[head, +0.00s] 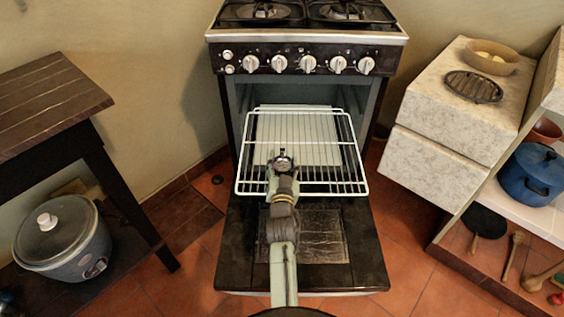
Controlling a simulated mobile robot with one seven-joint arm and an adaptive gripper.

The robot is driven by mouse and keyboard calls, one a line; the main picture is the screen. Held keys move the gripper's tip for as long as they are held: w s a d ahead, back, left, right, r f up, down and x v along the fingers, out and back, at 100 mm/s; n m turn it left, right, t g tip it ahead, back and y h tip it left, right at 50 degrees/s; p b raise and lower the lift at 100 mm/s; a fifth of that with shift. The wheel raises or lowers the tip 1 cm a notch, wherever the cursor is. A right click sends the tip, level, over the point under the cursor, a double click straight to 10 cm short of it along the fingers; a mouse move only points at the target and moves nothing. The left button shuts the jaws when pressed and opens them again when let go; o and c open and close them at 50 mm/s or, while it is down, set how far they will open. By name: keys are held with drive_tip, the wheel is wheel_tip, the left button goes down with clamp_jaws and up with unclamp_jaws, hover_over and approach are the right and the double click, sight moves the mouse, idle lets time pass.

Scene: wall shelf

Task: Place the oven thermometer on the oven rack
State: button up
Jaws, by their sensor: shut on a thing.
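The oven rack (358,186) is a white wire grid. It is pulled partly out of the open oven, above the lowered oven door (370,262). My gripper (282,172) is over the front middle part of the rack. It is shut on the oven thermometer (283,161), a small round dial with a dark rim and a pale face. My gripper and arm hide part of the rack's front edge. I cannot tell whether the thermometer touches the wires or hangs above them.
The stove's knob panel and burners (340,12) stand above the oven opening. A dark wooden table (48,105) and a rice cooker (62,240) are on the left. A stone counter (450,118) and a blue pot (535,175) are on the right. The rack's wires are otherwise bare.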

drive_tip(key=shift+r, duration=0.2)
drive_tip(key=shift+f, duration=0.2)
drive_tip(key=o, duration=1.4)
